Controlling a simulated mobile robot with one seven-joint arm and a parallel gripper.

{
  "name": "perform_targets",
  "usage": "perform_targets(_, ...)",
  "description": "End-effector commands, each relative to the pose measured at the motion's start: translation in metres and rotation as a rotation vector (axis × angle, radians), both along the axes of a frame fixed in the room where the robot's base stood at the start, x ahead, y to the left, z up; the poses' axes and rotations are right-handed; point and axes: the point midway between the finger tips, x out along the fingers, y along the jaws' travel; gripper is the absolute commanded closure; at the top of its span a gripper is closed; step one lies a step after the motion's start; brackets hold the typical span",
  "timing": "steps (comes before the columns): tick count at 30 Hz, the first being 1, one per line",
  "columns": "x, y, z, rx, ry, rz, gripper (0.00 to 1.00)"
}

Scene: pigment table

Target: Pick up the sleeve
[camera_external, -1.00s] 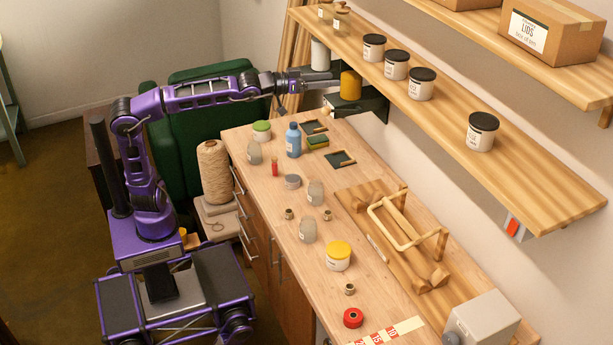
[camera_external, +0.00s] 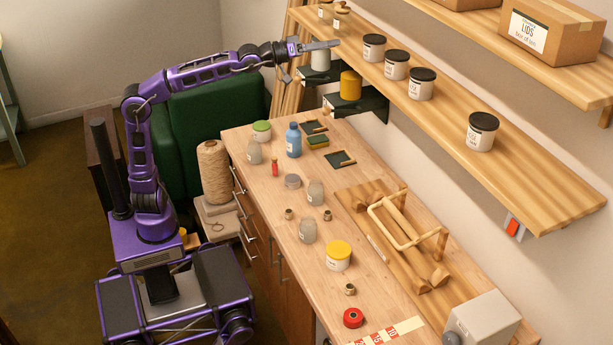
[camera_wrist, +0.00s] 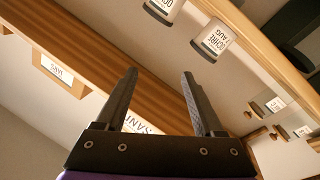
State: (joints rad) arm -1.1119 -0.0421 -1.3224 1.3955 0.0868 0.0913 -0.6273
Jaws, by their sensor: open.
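No thing in view is marked as the sleeve, and I cannot tell for sure which one it is. A white cylinder (camera_external: 321,60) and a yellow cylinder (camera_external: 350,87) stand on dark brackets below the long shelf. My gripper (camera_external: 318,46) is raised at the far end of the bench, by the top of the white cylinder; I cannot tell if they touch. In the wrist view the two fingers of my gripper (camera_wrist: 158,75) are apart, with nothing between them.
The long wooden shelf (camera_external: 455,120) carries several black-lidded jars and lies close to my gripper. The bench (camera_external: 265,190) holds jars, a blue bottle (camera_external: 293,140), a yellow-lidded jar (camera_external: 338,257) and a wooden rack (camera_external: 405,225). A twine cone (camera_external: 213,172) stands beside it.

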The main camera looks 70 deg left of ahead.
Motion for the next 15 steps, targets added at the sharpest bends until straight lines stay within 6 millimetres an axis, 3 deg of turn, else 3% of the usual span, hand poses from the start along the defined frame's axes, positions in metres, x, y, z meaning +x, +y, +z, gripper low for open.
perform_targets(5, 0.01, 0.016, -0.037, -0.023, 0.162, 0.004, 0.3)
perform_targets(8, 0.017, 0.025, -0.073, -0.034, 0.301, 0.004, 0.3)
perform_targets(15, 0.018, 0.034, -0.191, -0.029, 0.72, -0.008, 0.3)
